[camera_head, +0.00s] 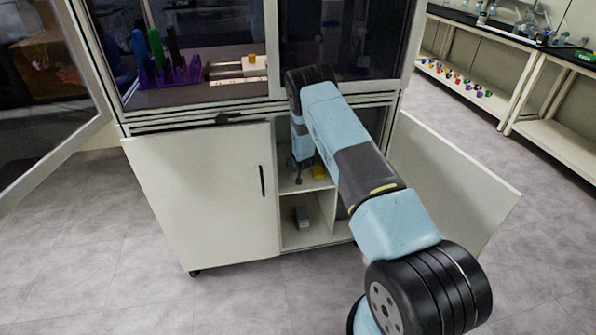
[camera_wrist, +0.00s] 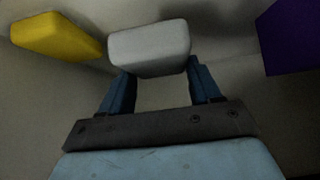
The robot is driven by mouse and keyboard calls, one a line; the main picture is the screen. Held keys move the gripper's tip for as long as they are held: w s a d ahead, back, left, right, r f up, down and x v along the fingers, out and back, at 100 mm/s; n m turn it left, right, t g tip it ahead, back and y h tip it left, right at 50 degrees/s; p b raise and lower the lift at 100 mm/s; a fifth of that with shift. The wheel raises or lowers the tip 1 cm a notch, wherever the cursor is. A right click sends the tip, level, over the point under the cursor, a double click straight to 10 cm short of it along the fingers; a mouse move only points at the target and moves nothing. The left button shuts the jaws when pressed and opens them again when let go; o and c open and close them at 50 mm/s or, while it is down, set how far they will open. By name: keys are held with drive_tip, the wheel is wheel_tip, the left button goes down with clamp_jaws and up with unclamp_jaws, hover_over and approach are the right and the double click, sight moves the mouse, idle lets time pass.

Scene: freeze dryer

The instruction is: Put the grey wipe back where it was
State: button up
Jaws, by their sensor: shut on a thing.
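The grey wipe (camera_wrist: 150,46), a pale rounded block, is between the two blue fingers of my gripper (camera_wrist: 159,68) in the wrist view. My gripper is shut on it. In the head view my gripper (camera_head: 298,172) reaches into the open right side of the cabinet, at the upper compartment. The wipe is not clearly made out there. A yellow block (camera_wrist: 58,36) lies left of the wipe in the wrist view, apart from it; a yellow thing (camera_head: 319,172) also shows beside my gripper in the head view.
A purple thing (camera_wrist: 292,38) is at the right of the wrist view. A small dark grey box (camera_head: 302,215) sits in the lower compartment. The right cabinet door (camera_head: 450,185) stands open; the left door (camera_head: 205,195) is shut. Shelf and divider edges are close to my gripper.

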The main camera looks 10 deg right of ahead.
sight(295, 170)
drive_tip(key=shift+x, duration=1.15)
drive_tip(key=shift+s+f, duration=0.2)
drive_tip(key=shift+f, duration=1.25)
drive_tip(key=shift+f, duration=0.1)
drive_tip(key=o, duration=1.4)
drive_tip(key=v, duration=1.2)
drive_tip(key=shift+d, duration=0.1)
